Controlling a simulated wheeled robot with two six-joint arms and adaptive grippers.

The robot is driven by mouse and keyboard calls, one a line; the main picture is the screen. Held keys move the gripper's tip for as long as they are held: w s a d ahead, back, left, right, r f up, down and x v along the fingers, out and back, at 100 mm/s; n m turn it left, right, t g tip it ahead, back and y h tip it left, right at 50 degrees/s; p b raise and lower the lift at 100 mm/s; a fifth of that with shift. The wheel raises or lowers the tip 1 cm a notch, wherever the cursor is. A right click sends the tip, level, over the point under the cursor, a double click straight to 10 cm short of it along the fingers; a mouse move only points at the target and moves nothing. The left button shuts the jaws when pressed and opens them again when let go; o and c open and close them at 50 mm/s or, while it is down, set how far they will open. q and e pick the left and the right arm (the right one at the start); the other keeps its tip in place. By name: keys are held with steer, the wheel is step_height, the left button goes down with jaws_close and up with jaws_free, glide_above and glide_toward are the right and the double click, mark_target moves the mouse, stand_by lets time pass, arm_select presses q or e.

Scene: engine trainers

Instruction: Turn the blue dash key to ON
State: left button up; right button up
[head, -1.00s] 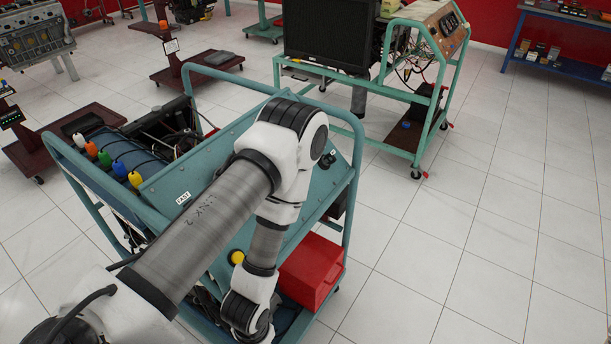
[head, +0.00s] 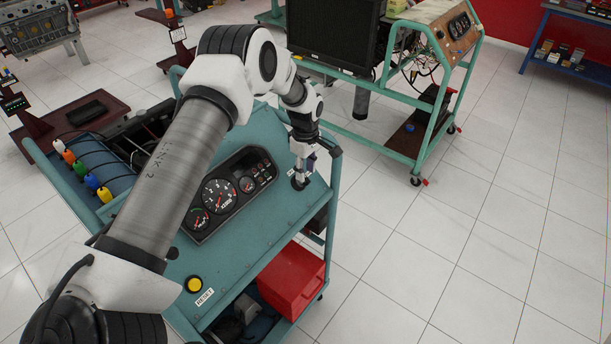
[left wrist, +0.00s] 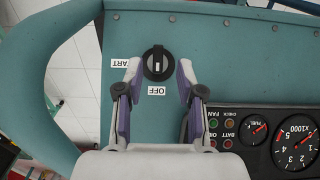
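The dash key shows in the left wrist view as a dark round knob (left wrist: 157,63) on a teal panel (left wrist: 230,60); it looks black rather than blue. Its white mark lies on the side facing the OFF label (left wrist: 156,90). A partly covered label ending in "ART" is at its left. I see no ON label. My left gripper (left wrist: 159,74) is open, one finger on each side of the knob, with gaps showing. In the head view my left gripper (head: 300,181) points down at the panel's right end and hides the knob. My right gripper is not in view.
The gauge cluster (head: 229,194) lies left of the gripper. A yellow RESET button (head: 194,285) is near the panel's front. A red box (head: 291,280) sits below. A green trainer with a black radiator (head: 334,42) stands behind. The floor at right is clear.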

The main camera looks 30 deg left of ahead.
mark_target(306, 178)
arm_select(q)
steer(key=f, duration=0.3)
steer(key=shift+w+f+p, duration=0.25)
steer(key=shift+w+p, duration=0.05)
steer(key=shift+w, duration=0.05)
steer(key=shift+f, duration=0.35)
steer(key=shift+s, duration=0.25)
jaws_close()
